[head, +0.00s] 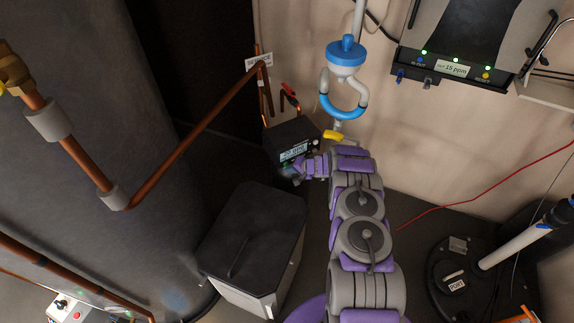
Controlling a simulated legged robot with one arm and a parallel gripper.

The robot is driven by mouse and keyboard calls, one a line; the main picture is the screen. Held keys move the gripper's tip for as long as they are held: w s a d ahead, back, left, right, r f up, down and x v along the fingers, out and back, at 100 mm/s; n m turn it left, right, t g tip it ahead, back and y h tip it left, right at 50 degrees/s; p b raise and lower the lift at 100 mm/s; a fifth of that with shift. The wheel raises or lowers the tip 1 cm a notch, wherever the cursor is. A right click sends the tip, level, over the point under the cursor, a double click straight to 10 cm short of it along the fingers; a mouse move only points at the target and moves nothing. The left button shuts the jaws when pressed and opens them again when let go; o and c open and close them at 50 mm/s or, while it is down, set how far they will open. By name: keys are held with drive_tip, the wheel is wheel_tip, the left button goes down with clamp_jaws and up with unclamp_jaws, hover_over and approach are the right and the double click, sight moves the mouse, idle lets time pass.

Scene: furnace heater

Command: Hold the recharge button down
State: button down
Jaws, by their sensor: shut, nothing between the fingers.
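My gripper (297,169) is shut and empty, at the front lower edge of this box, just below the display. My purple and grey arm reaches up to it from the bottom of the picture. I cannot make out the recharge button; it may be hidden by the gripper or too small to see. I cannot tell whether the fingertips touch the box.
A dark-lidded bin (254,231) stands left of my arm. Copper pipes (197,137) and a large grey tank (90,130) fill the left. A blue and white filter (345,58) hangs behind. A wall unit reading 15 ppm (455,68) and a round black lid (458,280) are at right.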

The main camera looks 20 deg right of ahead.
drive_tip(key=shift+s+d+p, duration=0.2)
drive_tip(key=shift+s+p, duration=0.25)
drive_tip(key=shift+s, duration=0.05)
drive_tip(key=s+p, duration=0.2)
drive_tip(key=s+d+p, duration=0.1)
drive_tip(key=s+p, duration=0.2)
drive_tip(key=shift+d+p, duration=0.2)
drive_tip(key=shift+p, duration=0.1)
idle(0.5)
